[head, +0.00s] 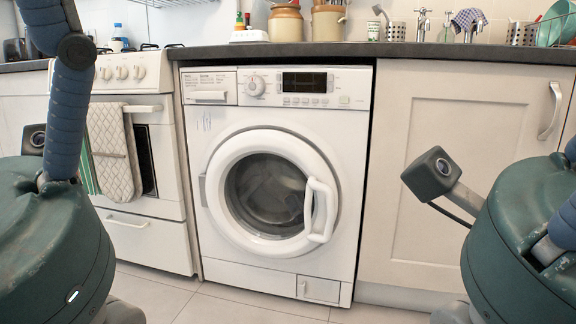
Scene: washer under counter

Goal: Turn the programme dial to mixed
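The programme dial (256,85) is a round white knob with a reddish mark, on the upper front panel of the white washer (220,130). It sits between the detergent drawer (209,87) and the dark display (304,82). The printed programme labels are too small to read, so I cannot tell its setting. The washer door (268,192) looks shut, with a white handle on its right. Parts of my arms show at the left and right edges. Neither of my grippers is in view, and nothing of mine touches the dial.
The dark counter (400,52) overhangs the washer. A white stove (140,72) with knobs and a hanging oven mitt (114,150) stands on the left. A cupboard door (440,120) with a metal handle is on the right. Tiled floor (245,307) shows in front.

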